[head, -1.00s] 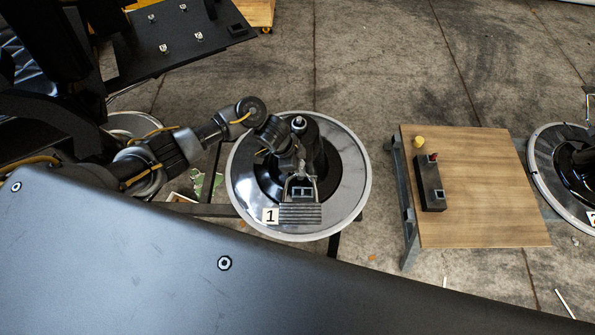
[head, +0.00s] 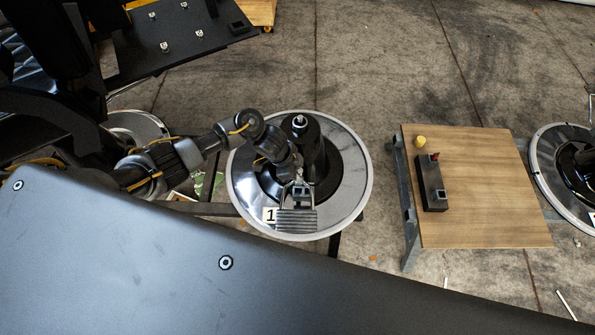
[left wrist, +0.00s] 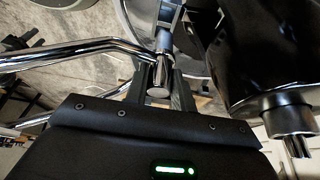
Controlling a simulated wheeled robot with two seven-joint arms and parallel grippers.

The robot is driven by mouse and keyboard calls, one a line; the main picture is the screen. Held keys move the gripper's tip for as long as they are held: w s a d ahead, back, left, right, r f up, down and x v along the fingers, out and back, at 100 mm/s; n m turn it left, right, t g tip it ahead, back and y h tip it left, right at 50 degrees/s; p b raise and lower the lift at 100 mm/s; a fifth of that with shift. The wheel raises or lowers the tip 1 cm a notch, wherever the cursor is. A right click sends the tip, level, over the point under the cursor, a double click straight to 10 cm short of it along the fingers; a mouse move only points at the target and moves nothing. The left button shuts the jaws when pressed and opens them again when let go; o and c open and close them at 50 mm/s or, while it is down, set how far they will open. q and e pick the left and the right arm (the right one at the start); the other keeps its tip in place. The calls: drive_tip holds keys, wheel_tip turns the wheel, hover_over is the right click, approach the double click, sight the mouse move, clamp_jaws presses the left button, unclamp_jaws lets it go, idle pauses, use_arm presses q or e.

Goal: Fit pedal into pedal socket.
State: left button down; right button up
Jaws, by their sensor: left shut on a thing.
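The pedal has a ribbed grey foot plate (head: 296,221) and a metal frame. It hangs over the front of the round chair base marked 1 (head: 357,178). My left gripper (head: 291,184) is shut on the pedal, beside the base's black column (head: 309,137). In the left wrist view the jaws (left wrist: 160,88) close around the pedal's metal stem, and its chrome bars (left wrist: 60,54) run off to the left. The black column (left wrist: 258,60) stands close at right there. I cannot make out the pedal socket. My right gripper is not in view.
A wooden table (head: 490,190) at right carries a black box (head: 431,185) with a red button and a yellow knob (head: 420,141). Another round base (head: 556,190) is at the far right. Open floor lies behind the base.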

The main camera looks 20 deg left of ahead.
sight(297, 185)
use_arm(q)
drive_tip(key=shift+f+b, duration=1.1)
drive_tip(key=shift+f, duration=0.6)
drive_tip(key=shift+f+b, duration=2.2)
drive_tip(key=shift+f, duration=0.85)
drive_tip(key=shift+f+b, duration=0.3)
drive_tip(key=shift+f, duration=0.15)
drive_tip(key=c, duration=1.1)
unclamp_jaws()
wheel_tip(297, 185, up, 8)
drive_tip(key=p, duration=0.8)
drive_tip(key=shift+r+p, duration=0.1)
drive_tip(key=shift+p, duration=0.2)
